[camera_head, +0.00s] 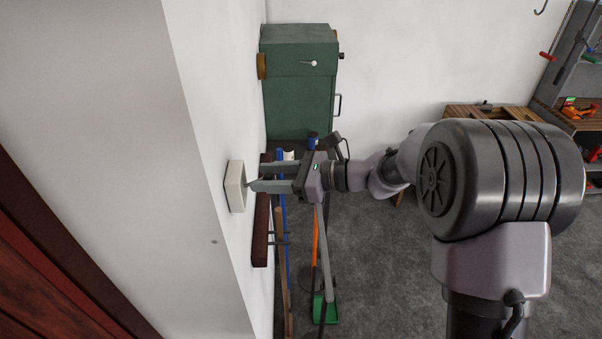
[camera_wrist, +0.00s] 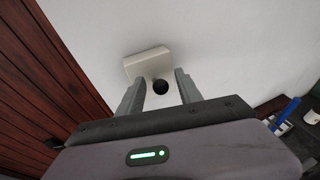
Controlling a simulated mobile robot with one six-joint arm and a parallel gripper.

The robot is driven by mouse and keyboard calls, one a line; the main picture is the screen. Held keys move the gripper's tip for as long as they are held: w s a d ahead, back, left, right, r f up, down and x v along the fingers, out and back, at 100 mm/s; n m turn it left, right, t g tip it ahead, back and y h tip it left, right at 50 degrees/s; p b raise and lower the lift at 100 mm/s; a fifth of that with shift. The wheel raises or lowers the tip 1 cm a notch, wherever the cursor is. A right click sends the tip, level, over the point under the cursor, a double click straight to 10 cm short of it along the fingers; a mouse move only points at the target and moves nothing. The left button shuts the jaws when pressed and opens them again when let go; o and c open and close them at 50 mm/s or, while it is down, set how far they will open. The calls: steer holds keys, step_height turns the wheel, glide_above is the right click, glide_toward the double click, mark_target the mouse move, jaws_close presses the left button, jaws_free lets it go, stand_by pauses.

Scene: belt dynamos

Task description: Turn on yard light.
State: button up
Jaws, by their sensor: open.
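A pale box-shaped switch (camera_head: 235,186) is mounted on the white wall at the left in the head view. In the wrist view the switch (camera_wrist: 146,62) shows at the upper middle with a dark round knob (camera_wrist: 160,87) on its front. My gripper (camera_head: 256,178) is open and points left at the switch, its fingertips close to the front. In the wrist view the knob lies between the two open fingers of my gripper (camera_wrist: 160,80), with gaps on both sides. I cannot tell how deep the fingers reach around the knob. No lamp shows.
A dark wall rack (camera_head: 261,232) with long-handled tools hangs just below and beside my gripper. A green cabinet (camera_head: 298,105) stands behind it. A dark red wooden door (camera_head: 40,285) is at the lower left. Grey floor (camera_head: 385,270) lies open under the arm.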

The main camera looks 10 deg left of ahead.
steer(key=w+b+v, duration=0.1)
steer(key=b+v, duration=0.1)
steer(key=v, duration=1.5)
steer(key=shift+s+d+b, duration=0.2)
steer(key=shift+s+b, duration=0.1)
steer(key=shift+s, duration=0.1)
steer(key=s+d+f+n+t+h+b, duration=0.15)
steer(key=s+f+n+h+b, duration=0.35)
steer(key=s+f+b, duration=0.6)
steer(key=s+d+f+n+h+b, duration=0.2)
steer(key=s+f+n+h+b, duration=0.2)
steer(key=s+f+b, duration=0.7)
steer(key=s+d+f+n+t+h+b, duration=0.1)
steer(key=d+f+n+h+b, duration=0.1)
steer(key=f+b, duration=0.3)
steer(key=d+f+n+t+h+b, duration=0.2)
steer(key=d+f+b, duration=0.3)
steer(key=f, duration=0.4)
steer(key=shift+s+n, duration=0.4)
steer(key=shift+t, duration=0.25)
